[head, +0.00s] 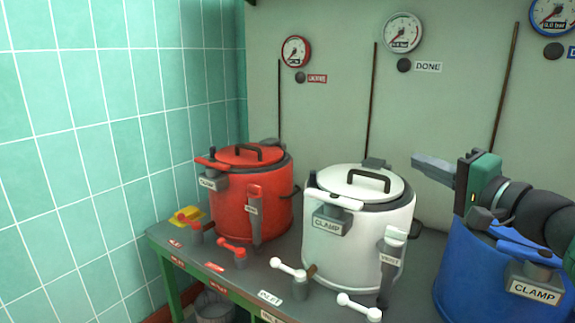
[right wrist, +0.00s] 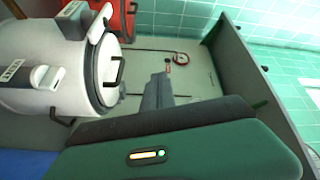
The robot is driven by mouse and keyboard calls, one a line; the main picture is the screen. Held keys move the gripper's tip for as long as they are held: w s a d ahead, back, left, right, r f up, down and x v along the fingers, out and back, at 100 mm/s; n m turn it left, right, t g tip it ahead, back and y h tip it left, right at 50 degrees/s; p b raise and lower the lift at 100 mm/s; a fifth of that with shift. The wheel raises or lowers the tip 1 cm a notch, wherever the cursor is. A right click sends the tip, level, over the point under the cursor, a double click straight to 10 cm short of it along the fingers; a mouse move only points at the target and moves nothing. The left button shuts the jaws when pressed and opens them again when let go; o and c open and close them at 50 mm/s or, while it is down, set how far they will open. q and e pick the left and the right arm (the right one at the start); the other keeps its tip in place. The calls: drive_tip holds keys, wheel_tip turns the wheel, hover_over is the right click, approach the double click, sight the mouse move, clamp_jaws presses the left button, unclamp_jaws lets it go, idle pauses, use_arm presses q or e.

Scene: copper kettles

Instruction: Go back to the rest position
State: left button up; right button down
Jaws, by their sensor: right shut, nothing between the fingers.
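My right gripper (head: 432,168) is shut and empty. It hangs in the air above and between the white kettle (head: 345,240) and the blue kettle (head: 480,275), apart from both. Its closed fingers (right wrist: 158,92) also show in the right wrist view, with the white kettle (right wrist: 50,88) to their left. My right arm comes in from the right and hides part of the blue kettle's top. The red kettle (head: 238,205) stands at the left with its lid on. The white kettle's lid is on too. My left gripper is in neither view.
The kettles stand on a grey bench (head: 330,300) with small valve handles along its front edge. Gauges such as the white one (head: 402,33) hang on the back wall, with a DONE label (head: 428,67). A yellow object (head: 187,215) lies at the bench's left end. A bucket (head: 214,308) stands below.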

drive_tip(key=s+a+f+g+h+p, duration=0.1)
drive_tip(key=s+a+f+g, duration=0.15)
drive_tip(key=f, duration=0.65)
drive_tip(key=s+a+f+n+g+h, duration=0.1)
drive_tip(key=f+g, duration=0.2)
drive_tip(key=f, duration=0.6)
drive_tip(key=s+a+f+g+h+p, duration=0.1)
drive_tip(key=s+a+f+g+h, duration=0.1)
drive_tip(key=f, duration=0.8)
drive_tip(key=s+f+n+g+h+p, duration=0.1)
drive_tip(key=s+f+n+g+h, duration=0.45)
drive_tip(key=s+f, duration=1.35)
wheel_tip(320, 180, up, 37)
drive_tip(key=n+y+p, duration=0.1)
drive_tip(key=n+p, duration=0.1)
drive_tip(key=p, duration=3.6)
drive_tip(key=shift+s+n+g, duration=0.35)
drive_tip(key=shift+s+g, duration=0.05)
drive_tip(key=shift+s, duration=0.05)
drive_tip(key=shift+r, duration=0.15)
